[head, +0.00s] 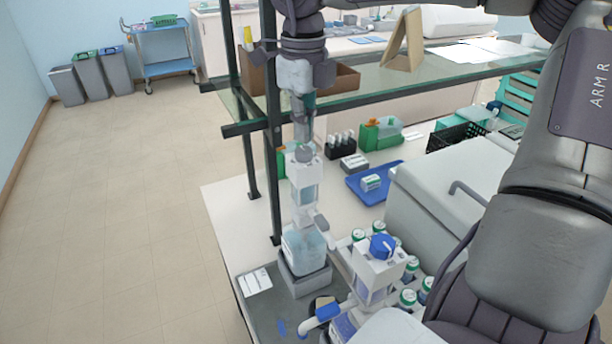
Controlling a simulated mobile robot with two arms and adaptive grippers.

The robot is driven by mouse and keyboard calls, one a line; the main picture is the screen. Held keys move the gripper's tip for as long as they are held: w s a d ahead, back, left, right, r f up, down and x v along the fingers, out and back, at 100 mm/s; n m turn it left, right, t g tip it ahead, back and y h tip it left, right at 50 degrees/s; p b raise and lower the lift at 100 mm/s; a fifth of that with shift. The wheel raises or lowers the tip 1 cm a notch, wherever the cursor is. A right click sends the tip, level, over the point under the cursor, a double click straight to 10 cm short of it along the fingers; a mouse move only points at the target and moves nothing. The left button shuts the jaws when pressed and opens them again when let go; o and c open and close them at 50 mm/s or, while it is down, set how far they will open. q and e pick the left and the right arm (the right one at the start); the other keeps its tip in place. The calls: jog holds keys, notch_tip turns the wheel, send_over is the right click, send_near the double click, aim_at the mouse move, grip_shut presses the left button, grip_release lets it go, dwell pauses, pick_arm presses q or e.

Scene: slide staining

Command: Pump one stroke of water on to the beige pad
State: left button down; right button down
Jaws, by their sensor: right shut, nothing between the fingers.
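My right gripper (303,125) points straight down, shut and empty. Its fingertips are at the top of a bottle-top pump (306,172); I cannot tell whether they touch its grey knob. The pump has a white head and a clear cylinder, and stands upright on a clear bottle (304,247) with pale blue liquid, in a grey holder. A small spout sticks out to its lower right. A small tan patch (321,301), perhaps the beige pad, shows on the dark mat, partly hidden by a blue-capped spout. No drop of water can be made out. My left gripper is out of view.
A second dispenser with a blue knob (382,246) stands close to the right, among several green-lidded jars (408,298). A glass shelf (390,83) on dark posts is behind the gripper. A white slide card (254,282) lies left. A white appliance (430,205) stands right.

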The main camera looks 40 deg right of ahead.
aim_at(304, 151)
jog(key=shift+f, duration=0.15)
jog(key=shift+f+b, duration=1.3)
jog(key=shift+f, duration=0.25)
dwell(0.6)
jog(key=shift+r+p, duration=0.9)
jog(key=shift+r, duration=0.75)
jog(key=shift+r, duration=0.1)
notch_tip(304, 151, up, 5)
jog(key=p, duration=0.3)
jog(key=shift+p, duration=0.4)
